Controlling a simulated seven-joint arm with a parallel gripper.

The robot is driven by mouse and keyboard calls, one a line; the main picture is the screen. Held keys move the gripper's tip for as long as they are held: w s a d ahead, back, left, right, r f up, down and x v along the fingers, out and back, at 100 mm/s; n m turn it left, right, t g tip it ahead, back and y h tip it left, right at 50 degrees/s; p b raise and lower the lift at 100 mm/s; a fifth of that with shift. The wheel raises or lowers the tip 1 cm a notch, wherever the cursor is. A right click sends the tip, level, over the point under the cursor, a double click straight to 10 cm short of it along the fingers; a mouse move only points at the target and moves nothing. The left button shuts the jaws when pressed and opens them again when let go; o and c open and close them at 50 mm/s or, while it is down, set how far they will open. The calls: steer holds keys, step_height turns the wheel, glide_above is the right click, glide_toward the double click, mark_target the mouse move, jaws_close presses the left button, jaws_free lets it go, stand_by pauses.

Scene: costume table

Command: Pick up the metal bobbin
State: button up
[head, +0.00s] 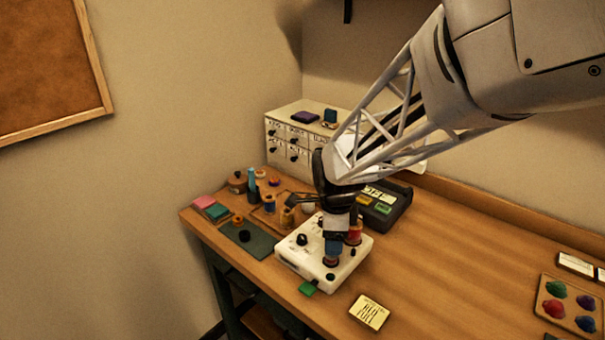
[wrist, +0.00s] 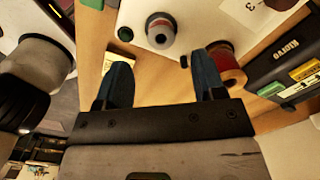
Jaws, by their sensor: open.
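A small round grey, metal-looking bobbin with a reddish centre (wrist: 161,32) stands on the white box (wrist: 190,12) in the wrist view. I take it to be the metal bobbin. My gripper (wrist: 163,68) is open, its two blue fingers apart with nothing between them. The bobbin shows just beyond the fingertips, roughly in line with the gap. In the head view my gripper (head: 333,248) points down over the right part of the white box (head: 295,262). It hides much of what is beneath it there.
A red spool (wrist: 226,62) stands close beside the right finger in the wrist view; the red spool (head: 354,233) also shows in the head view. A black case (head: 385,207) lies behind. Several spools (head: 270,203) stand to the left.

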steer(key=shift+f, duration=0.2)
steer(key=shift+f, duration=2.55)
steer(key=c, duration=1)
steer(key=shift+r, duration=0.1)
steer(key=shift+w+r, duration=0.1)
steer(key=shift+r, duration=0.6)
step_height(320, 180, up, 2)
steer(key=s+d+r, duration=0.1)
steer(key=s+d, duration=0.1)
steer(key=s, duration=1.4)
steer(key=shift+r, duration=0.2)
